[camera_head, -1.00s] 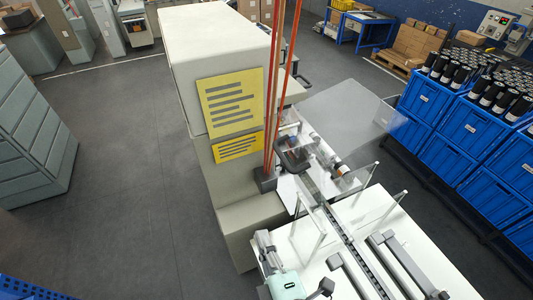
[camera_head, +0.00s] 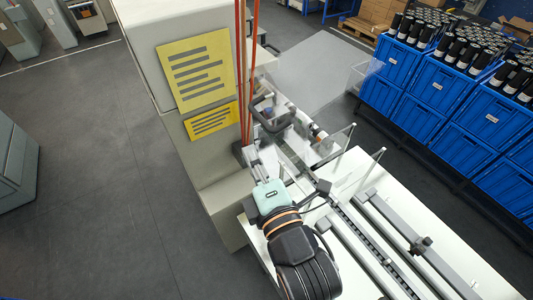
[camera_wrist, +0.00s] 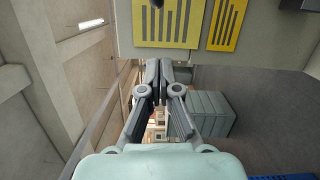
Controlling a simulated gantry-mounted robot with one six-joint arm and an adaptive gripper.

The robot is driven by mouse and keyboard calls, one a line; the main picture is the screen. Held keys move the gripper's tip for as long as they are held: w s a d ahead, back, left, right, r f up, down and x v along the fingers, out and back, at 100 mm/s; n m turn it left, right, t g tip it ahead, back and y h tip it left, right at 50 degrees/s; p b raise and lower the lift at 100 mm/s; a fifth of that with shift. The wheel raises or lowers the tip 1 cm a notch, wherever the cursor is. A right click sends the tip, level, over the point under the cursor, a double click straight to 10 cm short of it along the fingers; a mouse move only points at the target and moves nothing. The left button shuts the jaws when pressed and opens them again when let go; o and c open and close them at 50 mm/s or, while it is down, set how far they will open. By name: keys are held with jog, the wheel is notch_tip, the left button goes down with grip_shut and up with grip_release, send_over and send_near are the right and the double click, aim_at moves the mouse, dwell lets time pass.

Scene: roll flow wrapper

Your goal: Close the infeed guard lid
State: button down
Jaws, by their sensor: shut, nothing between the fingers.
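The infeed guard lid is a clear, greyish panel (camera_head: 325,75), raised and leaning out to the right of the machine in the head view. A dark loop handle (camera_head: 268,115) shows at its left, by the red posts; I cannot tell whether it belongs to the lid. My gripper (camera_head: 252,158) is above the infeed end, nearer the camera than the handle and apart from the lid, behind its mint-coloured body. In the wrist view my gripper (camera_wrist: 160,78) has its grey fingers together, with nothing between them. The lid is not clearly visible there.
The machine housing (camera_head: 150,110) with yellow signs (camera_head: 195,70) stands left of the infeed. The white infeed table (camera_head: 425,225) has rails and a chain track, with thin upright posts and clear panels beside it. Blue crates (camera_head: 440,115) stand at the right. Open floor lies left.

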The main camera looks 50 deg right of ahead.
jog(key=shift+w+d+r+p, duration=0.1)
jog(key=shift+d+r+p, duration=0.1)
jog(key=shift+d, duration=0.95)
jog(key=shift+d+r+p, duration=0.1)
jog(key=shift+d+p, duration=0.1)
jog(key=shift+d, duration=0.9)
